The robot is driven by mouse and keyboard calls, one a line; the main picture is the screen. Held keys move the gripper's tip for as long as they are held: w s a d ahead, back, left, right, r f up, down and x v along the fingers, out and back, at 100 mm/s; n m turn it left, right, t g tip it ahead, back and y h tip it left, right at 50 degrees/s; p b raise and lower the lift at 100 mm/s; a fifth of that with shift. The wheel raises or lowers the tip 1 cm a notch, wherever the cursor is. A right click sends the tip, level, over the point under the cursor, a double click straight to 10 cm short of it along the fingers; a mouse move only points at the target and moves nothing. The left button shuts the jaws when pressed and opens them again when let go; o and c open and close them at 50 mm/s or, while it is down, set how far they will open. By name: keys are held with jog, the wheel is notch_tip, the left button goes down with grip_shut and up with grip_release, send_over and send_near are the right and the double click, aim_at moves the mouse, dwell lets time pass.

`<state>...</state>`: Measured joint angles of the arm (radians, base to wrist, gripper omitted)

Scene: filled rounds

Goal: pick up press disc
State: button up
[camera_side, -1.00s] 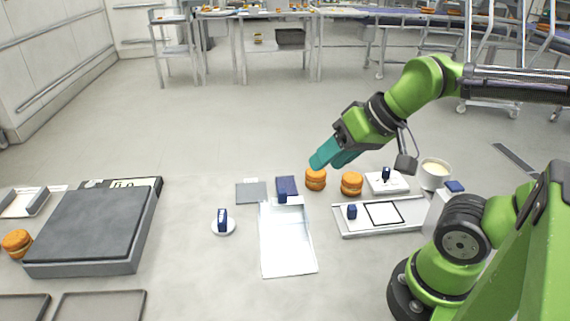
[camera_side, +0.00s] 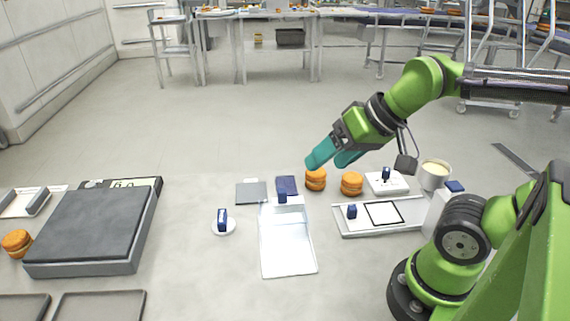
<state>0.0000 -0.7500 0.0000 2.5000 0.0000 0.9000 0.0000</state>
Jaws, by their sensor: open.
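The press disc (camera_side: 230,229) is a small round white plate with an upright dark blue handle. It stands on the pale surface, left of centre. My gripper (camera_side: 331,162) has teal fingers and is open and empty. It hangs above and behind the two orange filled rounds, to the right of and farther back than the press disc. Nothing hides the press disc.
Orange filled rounds (camera_side: 316,180) and (camera_side: 352,184) stand near my gripper. A white tray (camera_side: 287,250) with a blue handle lies right of the disc. A large scale (camera_side: 95,232) is at left. A framed board (camera_side: 412,225) and cream cup (camera_side: 435,180) are at right.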

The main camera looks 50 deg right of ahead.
jog(key=o, duration=0.3)
jog(key=shift+f, duration=0.1)
jog(key=n+g+h, duration=0.2)
jog(key=n+g, duration=0.5)
jog(key=n, duration=0.6)
send_over(222, 216)
jog(key=f, duration=1.7)
jog(key=shift+s+a+f, duration=0.1)
jog(key=shift+a+f, duration=0.1)
jog(key=shift+a, duration=0.05)
jog(key=shift+w+d+f, duration=0.1)
jog(key=shift+d+f, duration=0.05)
jog(key=shift+f, duration=1.4)
jog(key=shift+w+d+f, duration=0.1)
jog(key=shift+f, duration=1.4)
